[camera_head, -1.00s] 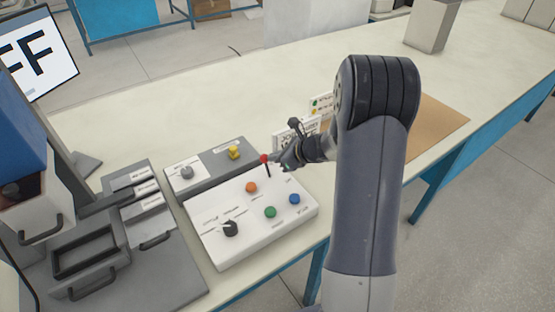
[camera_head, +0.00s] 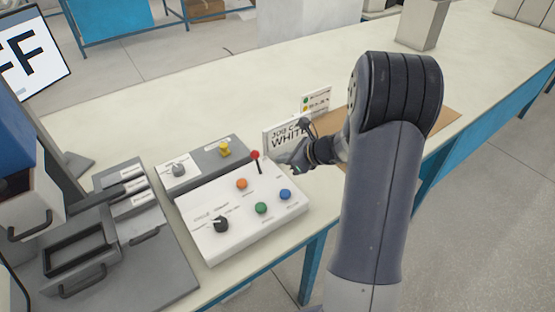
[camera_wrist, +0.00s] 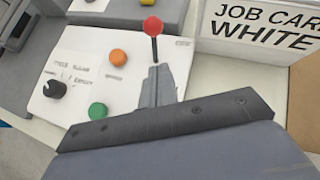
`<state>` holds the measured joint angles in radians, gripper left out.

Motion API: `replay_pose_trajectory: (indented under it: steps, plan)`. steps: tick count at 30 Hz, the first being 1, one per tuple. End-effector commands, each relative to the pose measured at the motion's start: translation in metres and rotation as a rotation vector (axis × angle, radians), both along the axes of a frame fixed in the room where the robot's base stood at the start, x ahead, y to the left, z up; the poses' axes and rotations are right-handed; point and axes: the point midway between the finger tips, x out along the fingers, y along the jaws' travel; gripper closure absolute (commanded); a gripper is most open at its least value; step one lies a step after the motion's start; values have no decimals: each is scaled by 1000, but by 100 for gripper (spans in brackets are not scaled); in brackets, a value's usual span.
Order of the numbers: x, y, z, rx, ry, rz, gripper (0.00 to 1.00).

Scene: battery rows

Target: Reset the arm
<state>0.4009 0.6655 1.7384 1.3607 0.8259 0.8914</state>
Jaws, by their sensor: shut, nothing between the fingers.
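My gripper (camera_head: 282,160) is shut and empty, at the end of my arm reaching in from the right in the head view. It is close to the red-knobbed lever (camera_head: 256,161) at the back right of the white control panel (camera_head: 225,245). In the wrist view my closed fingers (camera_wrist: 157,84) stand in front of the lever's stalk, just below the red knob (camera_wrist: 152,26). I cannot tell whether they touch the lever. The panel also has an orange button (camera_head: 242,184), a green button (camera_head: 261,208), a blue button (camera_head: 285,194) and a black rotary knob (camera_head: 221,224).
A job card reading WHITE (camera_head: 283,134) stands behind the panel; it is also in the wrist view (camera_wrist: 262,28). A grey box with a yellow button (camera_head: 224,149) adjoins the panel. Grey trays and a screen (camera_head: 35,55) are at left. The table's far middle (camera_head: 200,85) is clear.

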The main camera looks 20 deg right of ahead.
Motion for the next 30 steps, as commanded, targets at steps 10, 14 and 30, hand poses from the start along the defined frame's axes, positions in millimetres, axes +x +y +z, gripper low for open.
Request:
replay_pose_trajectory:
  steps: [10,14,30]
  plan:
    - [-27,-33,58,-2,-5,-2,100]
    - [-32,-38,66,-1,-3,0,100]
    - [-31,-36,63,0,-1,1,100]
